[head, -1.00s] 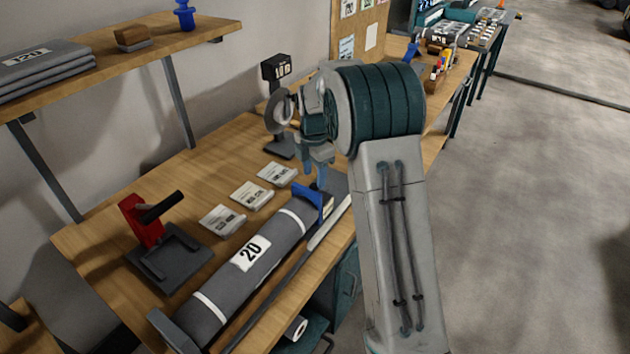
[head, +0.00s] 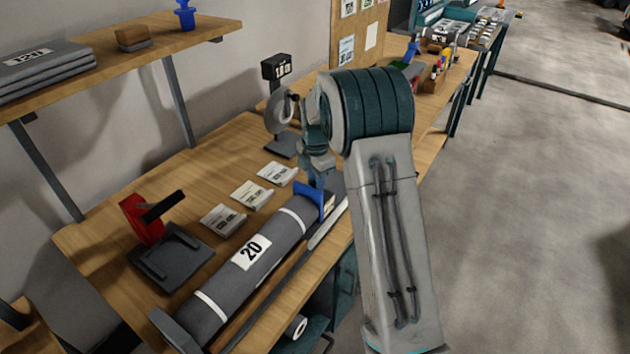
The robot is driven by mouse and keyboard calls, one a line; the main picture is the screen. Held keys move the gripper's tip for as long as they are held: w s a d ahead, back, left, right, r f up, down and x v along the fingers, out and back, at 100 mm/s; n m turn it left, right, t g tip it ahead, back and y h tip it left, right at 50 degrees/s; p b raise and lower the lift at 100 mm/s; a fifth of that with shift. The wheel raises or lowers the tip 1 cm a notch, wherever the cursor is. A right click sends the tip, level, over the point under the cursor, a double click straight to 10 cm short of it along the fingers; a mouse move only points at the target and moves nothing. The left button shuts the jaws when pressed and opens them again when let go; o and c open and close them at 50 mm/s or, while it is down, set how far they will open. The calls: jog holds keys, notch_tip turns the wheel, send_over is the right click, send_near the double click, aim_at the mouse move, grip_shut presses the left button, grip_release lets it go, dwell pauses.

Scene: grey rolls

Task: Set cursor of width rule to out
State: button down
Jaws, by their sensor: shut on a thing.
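The width rule (head: 327,223) is a pale flat bar along the front side of a grey roll (head: 225,287) labelled 20. Its blue cursor (head: 307,194) stands upright near the far end of the roll. My gripper (head: 318,182) reaches down from above and is shut on the cursor. The fingertips are small in this view and partly merge with the blue piece. Any marks on the rule are too small to read.
A red stand with a black handle (head: 143,218) is left of the roll. Several white cards (head: 250,195) lie behind it. A small display (head: 277,68) reading digits stands at the back. A shelf (head: 130,58) overhangs the bench's left side.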

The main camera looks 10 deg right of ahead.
jog(key=w+d+p, duration=0.3)
jog(key=w+d, duration=0.6)
jog(key=shift+r, duration=0.1)
jog(key=c, duration=1.1)
grip_release()
jog(key=shift+a, duration=0.1)
jog(key=shift+c, duration=0.2)
notch_tip(320, 180, up, 14)
jog(key=b, duration=0.1)
